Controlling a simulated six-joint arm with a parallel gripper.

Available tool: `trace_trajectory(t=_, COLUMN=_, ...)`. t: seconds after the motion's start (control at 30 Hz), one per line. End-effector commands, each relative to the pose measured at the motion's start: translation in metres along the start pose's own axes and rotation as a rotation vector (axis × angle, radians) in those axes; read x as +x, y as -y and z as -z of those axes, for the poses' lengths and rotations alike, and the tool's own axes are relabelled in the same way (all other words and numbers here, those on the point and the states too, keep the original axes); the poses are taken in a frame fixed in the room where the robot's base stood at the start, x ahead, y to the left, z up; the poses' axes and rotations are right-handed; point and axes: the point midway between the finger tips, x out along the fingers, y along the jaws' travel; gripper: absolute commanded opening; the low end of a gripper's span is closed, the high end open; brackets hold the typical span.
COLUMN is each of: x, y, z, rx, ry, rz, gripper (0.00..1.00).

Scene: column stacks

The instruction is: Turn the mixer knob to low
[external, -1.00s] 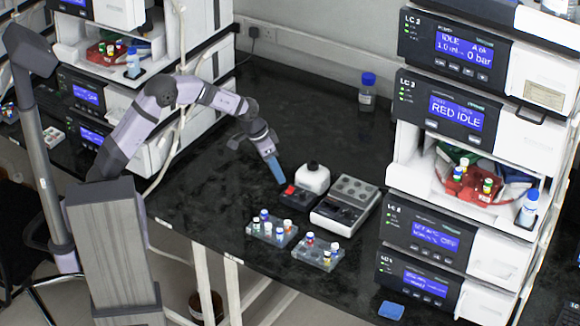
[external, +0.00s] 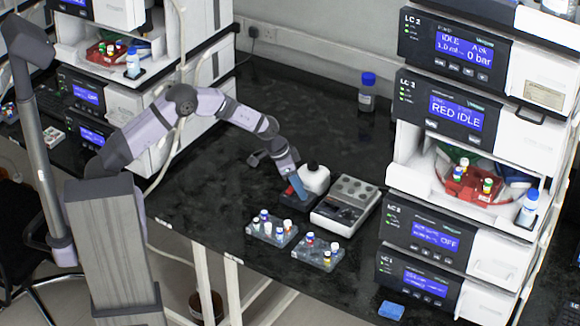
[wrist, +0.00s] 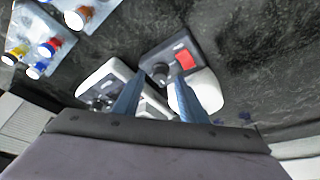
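The mixer is a dark box with a white rounded top, and it shows in the external view (external: 315,179). In the wrist view its dark face (wrist: 173,50) carries a red switch (wrist: 186,59) and a round dark knob (wrist: 160,71). My gripper (external: 297,194) points down at the mixer's front and hides part of it in the external view. In the wrist view the two blue fingers of my gripper (wrist: 158,80) are apart, with the knob showing between their tips. I cannot tell whether they touch it, nor read the knob's setting.
A grey block device (external: 352,195) stands close to the right of the mixer. Two clear racks of capped vials (external: 270,232) (external: 318,254) stand in front. A blue-capped bottle (external: 367,95) is at the back.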

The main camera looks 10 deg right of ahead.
Motion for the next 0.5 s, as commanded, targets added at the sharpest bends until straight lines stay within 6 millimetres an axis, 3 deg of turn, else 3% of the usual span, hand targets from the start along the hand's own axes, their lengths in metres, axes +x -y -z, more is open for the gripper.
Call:
trace_trajectory(t=0.2, x=0.012, y=0.000, z=0.000, rx=0.000, ry=-0.001, rz=0.001, gripper=0.38)
trace_trajectory(t=0.5, x=0.014, y=0.000, z=0.000, rx=0.000, ry=-0.001, rz=0.001, gripper=0.38)
